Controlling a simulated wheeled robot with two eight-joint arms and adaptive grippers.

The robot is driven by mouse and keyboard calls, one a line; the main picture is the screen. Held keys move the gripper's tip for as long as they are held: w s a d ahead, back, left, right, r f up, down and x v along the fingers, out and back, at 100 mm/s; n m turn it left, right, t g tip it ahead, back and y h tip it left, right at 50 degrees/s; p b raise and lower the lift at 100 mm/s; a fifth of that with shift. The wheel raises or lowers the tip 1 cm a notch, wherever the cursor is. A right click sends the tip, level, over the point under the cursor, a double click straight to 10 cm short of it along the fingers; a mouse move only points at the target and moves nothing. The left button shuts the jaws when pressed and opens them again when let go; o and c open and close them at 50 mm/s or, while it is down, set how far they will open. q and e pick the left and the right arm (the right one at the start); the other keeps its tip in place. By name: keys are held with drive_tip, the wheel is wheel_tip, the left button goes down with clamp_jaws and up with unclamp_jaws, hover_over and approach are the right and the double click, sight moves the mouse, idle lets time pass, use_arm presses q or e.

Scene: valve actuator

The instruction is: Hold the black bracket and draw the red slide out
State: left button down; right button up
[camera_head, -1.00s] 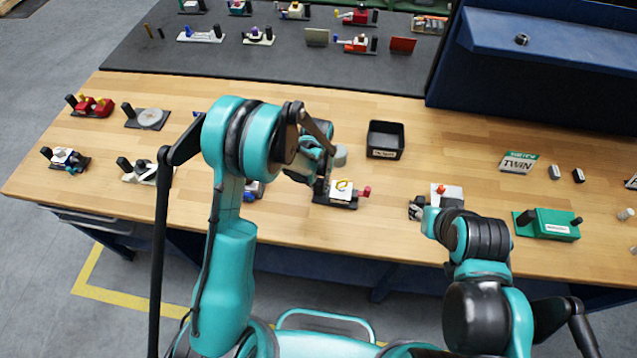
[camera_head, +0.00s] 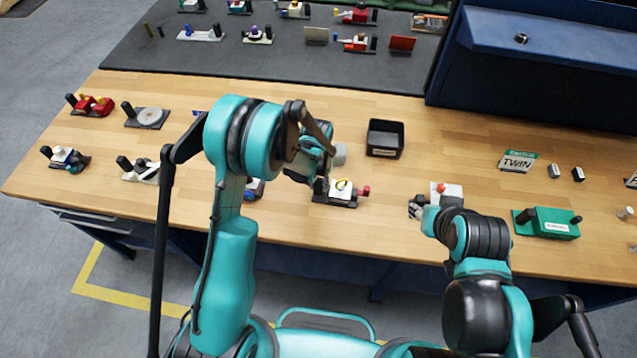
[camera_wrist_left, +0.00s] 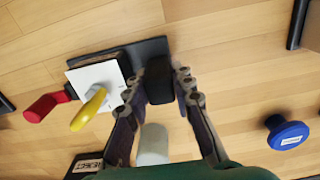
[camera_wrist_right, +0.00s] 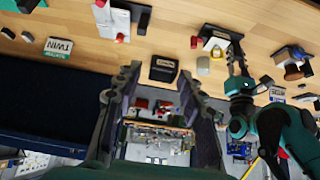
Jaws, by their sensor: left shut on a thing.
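The unit lies on the bench, a black base with a white block (camera_head: 341,187), a yellow ring on top and a red slide handle (camera_head: 364,191) sticking out on the right. In the left wrist view the black bracket (camera_wrist_left: 158,80) is an upright post at one end of the base. My left gripper (camera_wrist_left: 167,78) is shut on it, with one finger on each side. That view also shows the red handle (camera_wrist_left: 46,106) at the other end, and the yellow ring (camera_wrist_left: 88,108). In the head view my left arm partly hides the bracket. My right gripper (camera_wrist_right: 160,75) is open and empty, to the right of the unit.
A pale cylinder (camera_wrist_left: 152,146) stands close to the unit. A black bin (camera_head: 385,140) is behind it. A white block with a red knob (camera_head: 447,192) is beside my right gripper, and a green block (camera_head: 552,224) is further right.

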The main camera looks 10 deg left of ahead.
drive_tip(key=n+g, duration=0.7)
drive_tip(key=n, duration=0.8)
hover_over(368, 188)
wheel_tip(368, 188, down, 12)
wheel_tip(368, 188, down, 12)
drive_tip(key=shift+s+r, duration=0.1)
drive_tip(key=shift+r, duration=0.05)
drive_tip(key=shift+c, duration=0.3)
drive_tip(key=shift+d, duration=0.1)
clamp_jaws()
